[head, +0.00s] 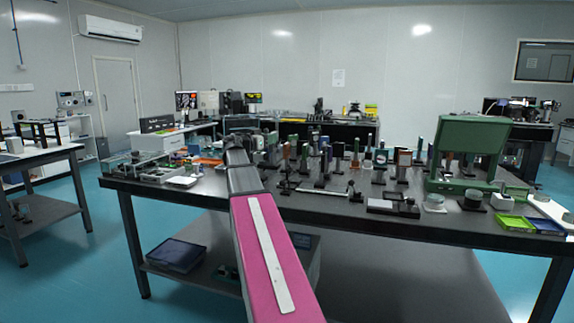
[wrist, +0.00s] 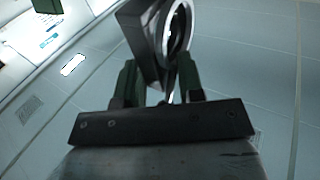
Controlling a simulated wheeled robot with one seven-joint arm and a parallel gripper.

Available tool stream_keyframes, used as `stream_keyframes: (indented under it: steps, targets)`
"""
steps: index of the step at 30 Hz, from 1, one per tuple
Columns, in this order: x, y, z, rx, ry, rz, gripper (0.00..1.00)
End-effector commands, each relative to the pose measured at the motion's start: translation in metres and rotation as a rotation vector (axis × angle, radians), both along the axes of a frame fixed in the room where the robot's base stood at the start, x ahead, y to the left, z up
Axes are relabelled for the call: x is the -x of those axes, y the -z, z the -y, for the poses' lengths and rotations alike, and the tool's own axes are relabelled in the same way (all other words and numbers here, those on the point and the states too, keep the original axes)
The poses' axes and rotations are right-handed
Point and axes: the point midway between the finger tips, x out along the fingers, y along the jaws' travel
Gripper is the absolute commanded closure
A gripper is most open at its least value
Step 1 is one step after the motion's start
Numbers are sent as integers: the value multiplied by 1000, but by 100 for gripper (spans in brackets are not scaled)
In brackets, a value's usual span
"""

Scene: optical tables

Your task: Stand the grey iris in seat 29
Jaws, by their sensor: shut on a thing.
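The grey iris (wrist: 143,38) is in the wrist view, a dark squarish body with a round ring on its right side. My gripper (wrist: 158,76) is shut on it, with one dark green finger on each side of its lower part. The iris reaches beyond the fingertips and its top is cut off by the frame edge. In the head view my arm reaches over the optical table (head: 340,207) toward its left part. There the gripper and the iris are too small and hidden to make out. I cannot tell which spot is seat 29.
Many posts and mounted optics crowd the middle of the table. A white dish (head: 183,181) lies at the left. Another table (head: 40,160) stands far left.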

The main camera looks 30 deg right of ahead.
Motion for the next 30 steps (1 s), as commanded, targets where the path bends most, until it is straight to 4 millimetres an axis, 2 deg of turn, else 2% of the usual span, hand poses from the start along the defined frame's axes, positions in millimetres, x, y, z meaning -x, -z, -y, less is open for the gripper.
stream_keyframes:
  steps: [1,6,13,17,22,30]
  targets:
    - [-3,6,11,1,2,-3,100]
    - [-8,25,42,1,2,-3,100]
    - [-13,45,76,1,1,-2,100]
    - [-14,51,84,1,-1,-2,100]
    - [-14,58,85,1,-1,-1,100]
    - [-14,89,85,1,-1,-2,100]
